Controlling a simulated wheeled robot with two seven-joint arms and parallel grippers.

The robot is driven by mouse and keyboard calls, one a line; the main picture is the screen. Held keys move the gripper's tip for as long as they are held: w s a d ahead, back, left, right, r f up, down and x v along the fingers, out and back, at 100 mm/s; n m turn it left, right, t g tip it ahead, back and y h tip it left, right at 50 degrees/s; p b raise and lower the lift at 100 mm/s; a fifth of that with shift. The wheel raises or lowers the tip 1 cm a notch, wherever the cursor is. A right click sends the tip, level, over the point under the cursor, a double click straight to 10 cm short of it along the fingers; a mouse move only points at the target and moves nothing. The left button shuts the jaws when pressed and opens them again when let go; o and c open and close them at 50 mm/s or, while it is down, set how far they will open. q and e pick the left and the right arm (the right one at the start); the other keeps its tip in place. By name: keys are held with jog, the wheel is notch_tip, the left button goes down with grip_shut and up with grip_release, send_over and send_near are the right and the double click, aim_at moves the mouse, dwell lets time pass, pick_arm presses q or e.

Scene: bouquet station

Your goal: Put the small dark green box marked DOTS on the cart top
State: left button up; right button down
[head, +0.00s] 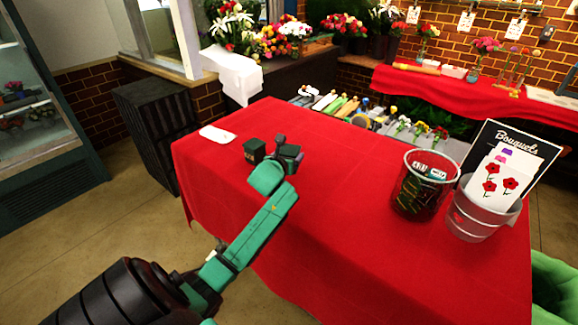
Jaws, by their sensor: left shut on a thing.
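A small dark green box (254,151) with faint pale lettering, too small to read, shows over the left part of the red-covered table top (330,160). My left gripper (274,153) reaches in from the lower left and is shut on the box, which is at its left side. I cannot tell whether the box touches the cloth or is held above it. No surface is clearly labelled as the cart; a black slatted unit (155,125) stands beyond the table's left end. My right gripper is not in view.
A white flat item (217,134) lies at the table's left corner. The middle of the red cloth is clear.

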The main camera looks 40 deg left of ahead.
pick_arm(q)
jog(key=f, duration=0.4)
jog(key=shift+s+d, duration=0.2)
jog(key=shift+s, duration=0.05)
jog(key=shift+w+a, duration=0.1)
jog(key=shift+w, duration=0.05)
jog(key=shift+f, duration=0.1)
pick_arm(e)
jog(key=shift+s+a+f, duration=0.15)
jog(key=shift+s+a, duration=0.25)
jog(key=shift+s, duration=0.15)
pick_arm(q)
jog(key=shift+f, duration=0.15)
jog(key=o, duration=1.5)
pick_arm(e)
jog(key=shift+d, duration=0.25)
pick_arm(q)
jog(key=shift+r, duration=0.2)
